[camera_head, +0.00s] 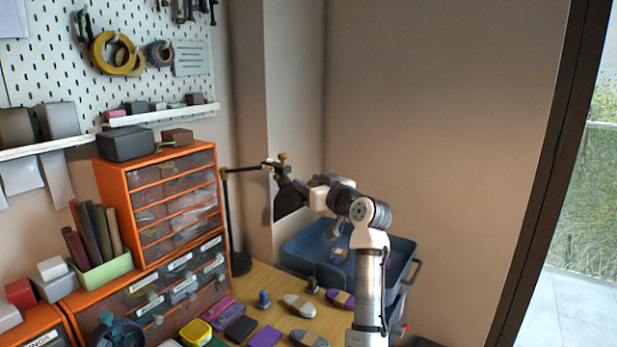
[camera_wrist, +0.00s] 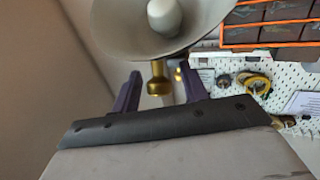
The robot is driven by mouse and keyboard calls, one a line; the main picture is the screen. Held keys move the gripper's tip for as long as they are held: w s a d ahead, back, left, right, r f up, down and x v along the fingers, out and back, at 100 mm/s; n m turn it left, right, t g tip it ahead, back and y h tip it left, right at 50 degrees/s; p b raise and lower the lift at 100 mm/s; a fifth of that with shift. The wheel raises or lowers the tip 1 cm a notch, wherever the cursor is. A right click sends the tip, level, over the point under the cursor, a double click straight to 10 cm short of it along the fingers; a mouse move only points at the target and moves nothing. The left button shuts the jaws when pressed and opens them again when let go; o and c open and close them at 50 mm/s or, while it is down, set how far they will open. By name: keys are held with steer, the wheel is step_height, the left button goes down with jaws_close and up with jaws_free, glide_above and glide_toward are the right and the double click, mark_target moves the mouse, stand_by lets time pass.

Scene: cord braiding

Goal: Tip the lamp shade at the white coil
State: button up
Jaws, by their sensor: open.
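The lamp has a dark round base (camera_head: 240,264), a thin upright post and a thin side arm ending in brass joints (camera_head: 281,163). Its dark shade (camera_head: 288,203) hangs below these joints. In the wrist view, the pale inside of the shade (camera_wrist: 115,25) shows with a round bulb (camera_wrist: 164,14). My gripper (camera_wrist: 161,74) is open, with its purple fingers on either side of the brass neck (camera_wrist: 158,85) behind the shade; I cannot tell whether they touch it. In the head view my gripper (camera_head: 300,186) is beside the shade. I cannot make out a white coil.
An orange drawer cabinet (camera_head: 131,209) stands left of the lamp. A blue tray (camera_head: 300,246) sits behind my arm. Pale and purple tools lie on the wooden table (camera_head: 270,290), with a blue spool-like piece (camera_head: 263,299) among them. A pegboard (camera_head: 50,60) hangs on the wall.

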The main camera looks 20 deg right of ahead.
steer(key=shift+w+a, duration=0.15)
steer(key=shift+w, duration=0.35)
jaws_close()
steer(key=shift+f, duration=0.15)
